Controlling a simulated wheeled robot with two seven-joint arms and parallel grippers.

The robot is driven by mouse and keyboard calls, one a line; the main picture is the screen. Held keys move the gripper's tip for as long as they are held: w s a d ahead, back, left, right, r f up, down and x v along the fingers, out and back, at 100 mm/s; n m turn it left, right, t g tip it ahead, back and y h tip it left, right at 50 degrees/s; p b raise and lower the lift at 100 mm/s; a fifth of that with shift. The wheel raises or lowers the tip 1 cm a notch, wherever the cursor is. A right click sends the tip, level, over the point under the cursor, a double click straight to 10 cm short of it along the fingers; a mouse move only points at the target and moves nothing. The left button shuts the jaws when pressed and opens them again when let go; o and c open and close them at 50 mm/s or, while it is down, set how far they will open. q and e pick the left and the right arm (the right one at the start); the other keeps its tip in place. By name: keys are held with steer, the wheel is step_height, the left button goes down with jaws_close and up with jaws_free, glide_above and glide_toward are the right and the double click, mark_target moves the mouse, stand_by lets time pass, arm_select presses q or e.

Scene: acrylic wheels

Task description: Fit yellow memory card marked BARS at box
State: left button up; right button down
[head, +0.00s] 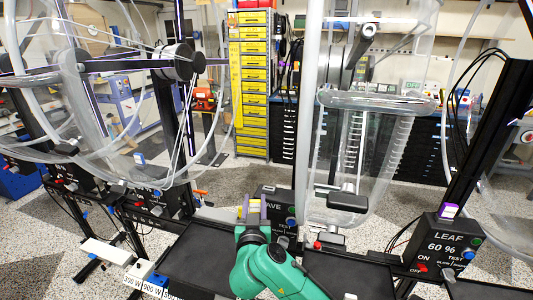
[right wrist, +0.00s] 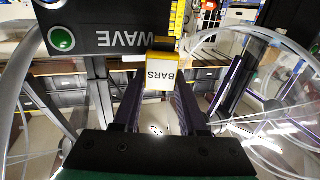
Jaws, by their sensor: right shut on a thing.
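The yellow memory card marked BARS (right wrist: 162,77) is between the fingertips of my right gripper in the right wrist view, its label upside down there. My right gripper (right wrist: 160,92) is shut on it; in the head view the right gripper (head: 253,210) has its purple fingers pointing at the box marked WAVE. This black box (right wrist: 118,25) fills the upper left of the right wrist view, and it also shows in the head view (head: 270,193). The card is close to the box's edge; I cannot tell whether it touches or is inserted. My left gripper is not in view.
Large clear acrylic wheels (head: 365,180) rise behind the WAVE box and at the left. Black trays (head: 205,250) lie on both sides of my right arm.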

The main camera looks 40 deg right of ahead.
mark_target(269, 189)
steer(key=w+d+r+m+g+h+p, duration=0.35)
steer(key=d+r, duration=0.35)
steer(key=r, duration=0.4)
arm_select(q)
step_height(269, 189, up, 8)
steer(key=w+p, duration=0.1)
steer(key=p, duration=0.1)
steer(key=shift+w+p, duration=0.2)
steer(key=shift+p, duration=0.2)
arm_select(e)
steer(key=shift+n, duration=0.25)
steer(key=shift+s+f, duration=0.2)
steer(key=shift+f, duration=1.15)
steer(key=shift+s+f, duration=0.2)
steer(key=shift+f, duration=1.1)
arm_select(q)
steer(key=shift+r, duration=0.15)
arm_select(e)
steer(key=shift+r, duration=0.1)
steer(key=shift+p, duration=0.85)
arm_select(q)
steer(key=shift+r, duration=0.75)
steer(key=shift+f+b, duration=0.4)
arm_select(e)
steer(key=shift+s+f, duration=0.1)
steer(key=shift+f, duration=1.25)
